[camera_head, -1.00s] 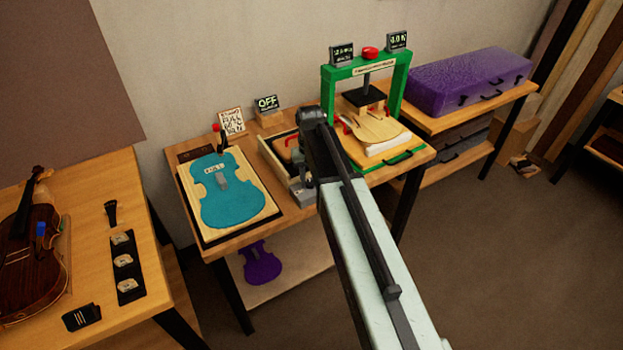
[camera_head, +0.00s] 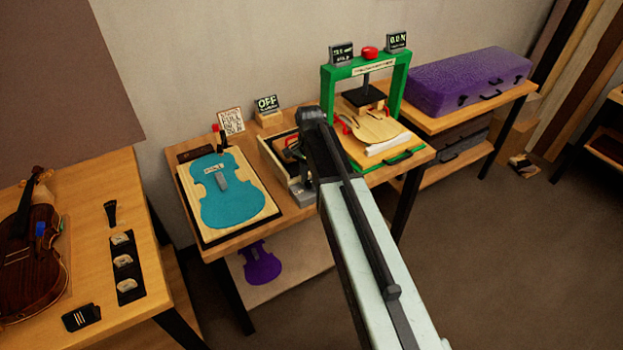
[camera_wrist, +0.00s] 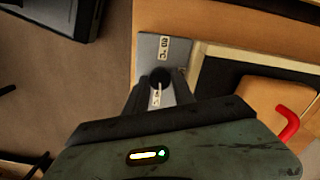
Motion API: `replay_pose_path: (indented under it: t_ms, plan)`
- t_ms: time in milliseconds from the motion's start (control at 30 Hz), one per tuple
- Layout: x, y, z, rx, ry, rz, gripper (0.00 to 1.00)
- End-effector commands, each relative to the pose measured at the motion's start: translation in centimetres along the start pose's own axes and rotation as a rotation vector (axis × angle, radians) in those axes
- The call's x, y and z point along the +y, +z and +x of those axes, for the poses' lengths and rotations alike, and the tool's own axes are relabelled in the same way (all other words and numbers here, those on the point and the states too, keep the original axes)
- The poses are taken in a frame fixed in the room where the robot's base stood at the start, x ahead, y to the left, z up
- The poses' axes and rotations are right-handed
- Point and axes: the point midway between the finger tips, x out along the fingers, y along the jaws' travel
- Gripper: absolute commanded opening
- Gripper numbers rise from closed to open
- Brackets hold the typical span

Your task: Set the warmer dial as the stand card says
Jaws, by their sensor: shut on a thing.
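The warmer is a small grey box (camera_wrist: 176,50) with a pale label marked in black. Its black dial (camera_wrist: 160,75) has a white pointer line and sits between my gripper's fingers (camera_wrist: 158,90). My gripper is shut on the dial, seen from above in the wrist view. In the head view my arm hides the dial and most of the gripper; part of the grey box (camera_head: 302,196) shows at the table's front edge. The stand card (camera_head: 231,122) stands at the back of the table; its small print is hard to read. A display (camera_head: 267,103) beside it reads OFF.
A teal violin-shaped piece (camera_head: 225,200) lies on a board to the left. An open wooden box (camera_head: 268,158) is behind the warmer. A green press (camera_head: 328,95) stands to the right, a purple case (camera_head: 470,80) beyond it. A violin bench (camera_head: 90,255) is at left.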

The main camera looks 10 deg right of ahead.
Motion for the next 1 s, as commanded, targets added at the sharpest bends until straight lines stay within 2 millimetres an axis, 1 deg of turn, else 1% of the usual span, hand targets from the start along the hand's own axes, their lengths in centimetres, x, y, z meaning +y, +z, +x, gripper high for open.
replay_pose_path:
  t_ms: [200,400,900,933,967,1000]
  plan:
    - [-0.19,-0.19,-0.01,0.005,-0.006,0.109,0.0]
    - [-0.18,-0.2,-0.01,0.005,-0.006,0.163,0.0]
    - [-0.17,-0.21,-0.01,0.005,-0.006,0.181,0.0]
    - [-0.17,-0.21,-0.01,0.005,-0.006,0.181,0.33]
    - [-0.17,-0.22,-0.01,0.005,-0.007,0.181,0.41]
    - [-0.16,-0.21,-0.01,0.005,-0.006,0.181,0.52]
